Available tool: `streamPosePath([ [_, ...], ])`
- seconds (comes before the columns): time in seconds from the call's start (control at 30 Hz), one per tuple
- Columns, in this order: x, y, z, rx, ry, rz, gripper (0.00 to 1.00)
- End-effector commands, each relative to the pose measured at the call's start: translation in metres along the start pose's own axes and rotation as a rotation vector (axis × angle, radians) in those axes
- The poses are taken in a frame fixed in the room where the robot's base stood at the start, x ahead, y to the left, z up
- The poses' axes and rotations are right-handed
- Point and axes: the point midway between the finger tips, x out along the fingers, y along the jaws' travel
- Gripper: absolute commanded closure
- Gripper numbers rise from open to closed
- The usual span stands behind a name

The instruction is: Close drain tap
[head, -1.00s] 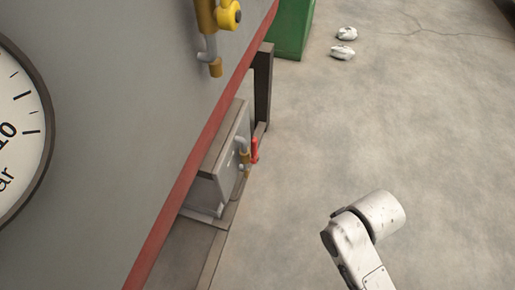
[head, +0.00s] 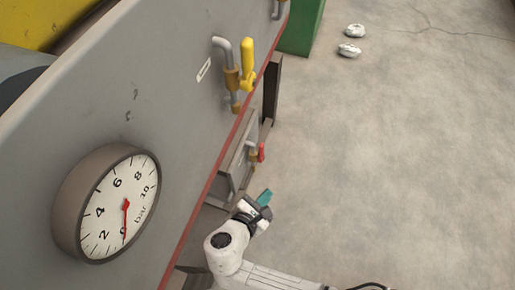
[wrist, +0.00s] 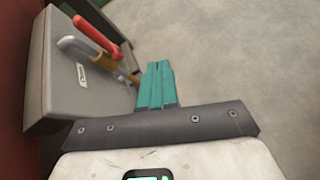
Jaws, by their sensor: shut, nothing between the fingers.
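A tap with a red lever handle (head: 261,153) sticks out low on a grey box under the machine's red edge. In the wrist view the red handle (wrist: 98,36) is at upper left, roughly in line with the brass tap body (wrist: 112,68). A small label, too blurred to read, is beside its pipe. My gripper (head: 265,197) is below and in front of this tap, apart from it. Its teal fingers (wrist: 155,72) are shut and empty, right of the tap in the wrist view. A second tap with a yellow handle (head: 247,66) is higher on the grey panel.
A round pressure gauge (head: 118,203) protrudes from the panel at left. A dark post (head: 272,88) stands behind the grey box (head: 236,168), and a green block (head: 303,28) is farther back. Two white lumps (head: 350,49) lie on the open concrete floor (head: 400,140) at right.

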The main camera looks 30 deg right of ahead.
Motion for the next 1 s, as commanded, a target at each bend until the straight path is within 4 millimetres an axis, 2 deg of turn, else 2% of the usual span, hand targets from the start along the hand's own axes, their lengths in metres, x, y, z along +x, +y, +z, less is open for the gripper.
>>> streamPosePath([
  [0.03, -0.022, 0.017, 0.005, -0.098, -0.046, 0.069, 1.0],
  [0.13, -0.047, 0.035, 0.002, -0.245, -0.126, 0.172, 1.0],
  [0.23, -0.06, 0.045, -0.001, -0.323, -0.173, 0.224, 1.0],
  [0.33, -0.06, 0.048, -0.003, -0.347, -0.191, 0.24, 1.0],
  [0.47, -0.045, 0.051, -0.003, -0.346, -0.19, 0.237, 1.0],
  [0.8, 0.018, 0.067, 0.006, -0.342, -0.189, 0.234, 1.0],
  [1.0, 0.049, 0.077, 0.016, -0.341, -0.189, 0.235, 1.0],
])
